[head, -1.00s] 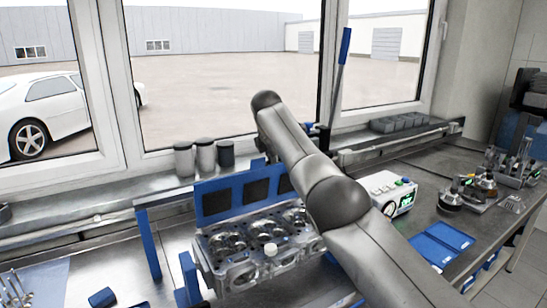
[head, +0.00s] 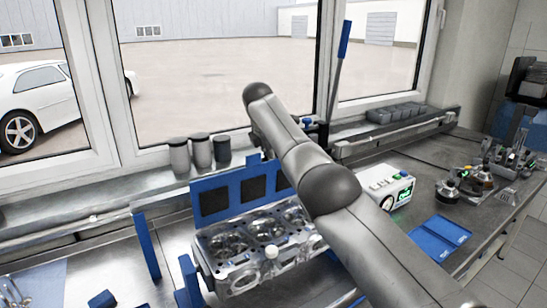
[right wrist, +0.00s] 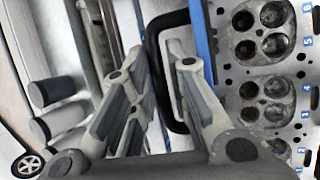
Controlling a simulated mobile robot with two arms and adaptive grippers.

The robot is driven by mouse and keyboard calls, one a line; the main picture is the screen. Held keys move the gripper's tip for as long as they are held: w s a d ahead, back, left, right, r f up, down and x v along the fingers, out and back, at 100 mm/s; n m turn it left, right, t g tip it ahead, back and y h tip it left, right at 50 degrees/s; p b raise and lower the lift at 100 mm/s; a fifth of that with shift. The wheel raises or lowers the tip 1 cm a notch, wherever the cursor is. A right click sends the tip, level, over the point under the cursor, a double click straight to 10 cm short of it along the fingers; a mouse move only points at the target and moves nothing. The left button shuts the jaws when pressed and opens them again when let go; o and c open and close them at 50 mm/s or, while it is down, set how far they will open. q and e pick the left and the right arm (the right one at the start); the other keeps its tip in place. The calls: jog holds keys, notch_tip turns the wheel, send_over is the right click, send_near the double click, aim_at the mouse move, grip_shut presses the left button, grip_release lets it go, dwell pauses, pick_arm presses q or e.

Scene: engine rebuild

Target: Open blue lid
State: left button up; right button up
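The blue lid may be the upright blue panel (head: 208,184) with dark square windows behind the cylinder head (head: 245,262); I cannot be sure. A flat blue case (head: 438,238) also lies on the bench at the right. My right arm reaches over the bench from the lower right, and its forearm hides its gripper in the head view. My left gripper is out of view.
Several grey canisters (head: 201,152) stand on the window ledge. A white device (head: 388,188) with a green display sits right of the arm. Tools and small parts stand at the far right. A blue post (head: 147,246) rises left of the cylinder head.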

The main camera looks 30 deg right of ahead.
dwell(0.3)
jog(key=v, duration=1.2)
jog(key=shift+s, duration=0.15)
